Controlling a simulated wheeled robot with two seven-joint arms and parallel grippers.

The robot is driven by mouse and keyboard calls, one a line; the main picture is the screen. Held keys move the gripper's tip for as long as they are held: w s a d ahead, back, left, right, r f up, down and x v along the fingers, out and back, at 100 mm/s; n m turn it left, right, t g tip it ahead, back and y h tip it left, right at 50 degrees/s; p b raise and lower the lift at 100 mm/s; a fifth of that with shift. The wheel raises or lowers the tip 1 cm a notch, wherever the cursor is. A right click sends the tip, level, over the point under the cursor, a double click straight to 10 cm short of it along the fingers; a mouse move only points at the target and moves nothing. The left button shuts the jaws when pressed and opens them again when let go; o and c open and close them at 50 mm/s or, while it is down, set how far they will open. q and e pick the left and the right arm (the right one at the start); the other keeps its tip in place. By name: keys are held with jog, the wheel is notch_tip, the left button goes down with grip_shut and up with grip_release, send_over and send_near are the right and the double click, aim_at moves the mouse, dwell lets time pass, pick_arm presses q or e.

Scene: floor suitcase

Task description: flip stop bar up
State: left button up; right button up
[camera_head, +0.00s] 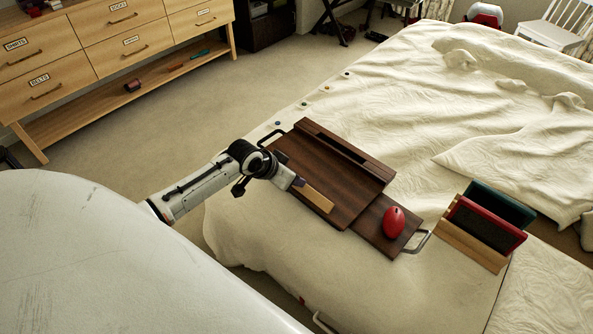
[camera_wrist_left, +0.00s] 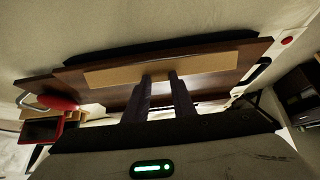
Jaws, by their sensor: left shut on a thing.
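A dark brown wooden lap desk (camera_head: 330,175) lies on the bed, with a tan stop bar (camera_head: 318,199) along its near edge. In the left wrist view the stop bar (camera_wrist_left: 215,62) is a long tan strip across the desk's brown board (camera_wrist_left: 70,82). My left gripper (camera_head: 299,184) reaches in from the left and is shut on the stop bar. Its two dark fingers (camera_wrist_left: 158,78) meet the middle of the strip in the left wrist view. The gripper hides part of the bar in the head view. My right gripper is in neither view.
A red mouse (camera_head: 393,222) sits on the desk's side panel, near a metal handle (camera_head: 420,241). A wooden rack (camera_head: 468,246) holding red and teal framed items stands to the right. A wooden dresser (camera_head: 90,50) is at the far left.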

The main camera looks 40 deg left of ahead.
pick_arm(q)
jog(key=shift+s+f+t+b, duration=0.35)
jog(key=shift+s+t+b, duration=0.15)
jog(key=shift+t, duration=0.4)
jog(key=t+b, duration=0.2)
jog(key=b, duration=0.1)
jog(key=s+f+t+b, duration=0.1)
jog(key=t+b, duration=0.1)
jog(key=s+t+h+b, duration=0.1)
jog(key=t+b, duration=0.1)
jog(key=b, duration=0.1)
jog(key=shift+a+f+b, duration=0.2)
jog(key=shift+f+b, duration=0.1)
jog(key=shift+b, duration=0.05)
jog(key=shift+s+t+b, duration=0.15)
jog(key=shift+t+b, duration=0.45)
jog(key=shift+b, duration=0.4)
jog(key=shift+f+t+b, duration=0.1)
jog(key=shift+t+b, duration=0.2)
jog(key=shift+b, duration=0.1)
jog(key=shift+s+t+h+b, duration=0.15)
jog(key=shift+t+h+b, duration=0.2)
jog(key=shift+b, duration=0.25)
jog(key=shift+r, duration=0.2)
jog(key=o, duration=1.1)
jog(key=shift+c, duration=0.2)
